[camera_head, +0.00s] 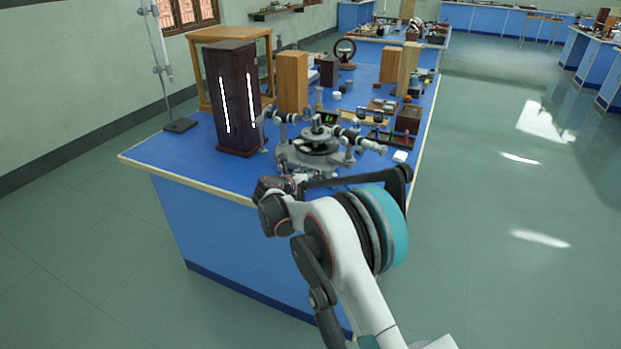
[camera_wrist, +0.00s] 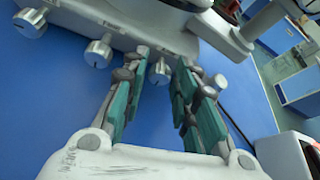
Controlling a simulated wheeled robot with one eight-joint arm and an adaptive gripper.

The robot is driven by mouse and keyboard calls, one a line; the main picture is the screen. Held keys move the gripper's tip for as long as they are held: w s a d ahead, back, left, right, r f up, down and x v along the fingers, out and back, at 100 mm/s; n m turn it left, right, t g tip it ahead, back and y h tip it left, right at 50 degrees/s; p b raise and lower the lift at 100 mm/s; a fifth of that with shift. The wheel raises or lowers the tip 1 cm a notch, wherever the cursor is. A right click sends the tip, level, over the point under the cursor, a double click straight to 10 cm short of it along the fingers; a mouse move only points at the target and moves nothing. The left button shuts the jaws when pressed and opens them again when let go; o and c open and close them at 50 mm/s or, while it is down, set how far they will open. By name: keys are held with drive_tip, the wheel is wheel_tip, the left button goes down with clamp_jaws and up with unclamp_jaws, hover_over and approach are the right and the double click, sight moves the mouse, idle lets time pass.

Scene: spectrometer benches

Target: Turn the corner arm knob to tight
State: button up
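The spectrometer (camera_head: 318,150), a grey metal instrument with a round table and tubes, stands near the front of the blue bench. In the wrist view its grey base carries several silver knobs: one at the far left (camera_wrist: 30,22), one left of centre (camera_wrist: 98,53) and one between my fingertips (camera_wrist: 160,72). Which is the corner arm knob I cannot tell. My gripper (camera_wrist: 162,62) has green-padded fingers, open, on either side of the middle knob, with gaps visible. Contact is not visible. In the head view my arm largely hides the fingers.
A dark wooden box with two bright slits (camera_head: 232,100) stands left of the spectrometer on the blue bench (camera_head: 185,160). A wooden block (camera_head: 292,82) stands behind, with small items to the right.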

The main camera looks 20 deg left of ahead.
clamp_jaws()
drive_tip(key=shift+d+m+y+p, duration=0.2)
drive_tip(key=shift+m+y+p, duration=0.1)
drive_tip(key=shift+m+y, duration=0.65)
drive_tip(key=m+y, duration=0.2)
drive_tip(key=m, duration=0.1)
drive_tip(key=shift+d, duration=0.15)
drive_tip(key=m+y, duration=0.1)
drive_tip(key=m+t, duration=0.1)
drive_tip(key=m, duration=0.1)
drive_tip(key=shift+d+f+m+y, duration=0.2)
drive_tip(key=shift+m+y, duration=0.05)
drive_tip(key=shift+y, duration=0.1)
drive_tip(key=m+t+y, duration=0.1)
drive_tip(key=m, duration=0.2)
drive_tip(key=shift+d+f+b, duration=0.1)
drive_tip(key=shift+f+b, duration=0.05)
drive_tip(key=shift+b, duration=0.15)
drive_tip(key=shift+y, duration=0.4)
